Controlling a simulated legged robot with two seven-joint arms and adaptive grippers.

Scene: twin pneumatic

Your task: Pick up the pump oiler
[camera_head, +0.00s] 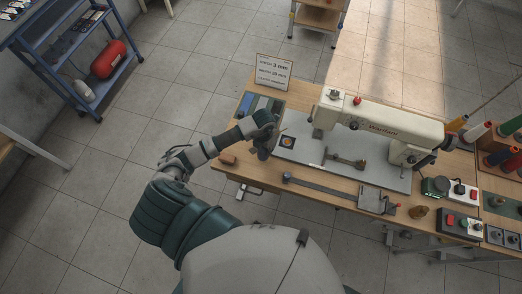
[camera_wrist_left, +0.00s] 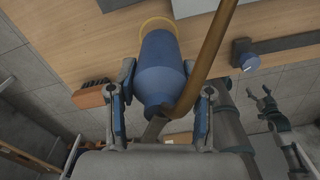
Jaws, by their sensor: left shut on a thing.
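The pump oiler has a blue body (camera_wrist_left: 160,70) and a bent copper-brown spout (camera_wrist_left: 207,58). In the left wrist view it stands between the fingers of my left gripper (camera_wrist_left: 158,82), one on each side. The gripper is shut on it. A yellow ring (camera_wrist_left: 158,21) shows around its far end; I cannot tell whether the oiler is clear of the table. In the head view my left gripper (camera_head: 262,124) is above the table's left end, and the oiler is hard to make out against it. My right gripper is not in view.
A wooden brush (camera_wrist_left: 89,95) lies left of the oiler on the table. The sewing machine (camera_head: 385,123) stands to the right on its grey plate (camera_head: 390,175). A sign (camera_head: 272,73) stands behind. A long metal bar (camera_head: 325,188) lies along the front edge.

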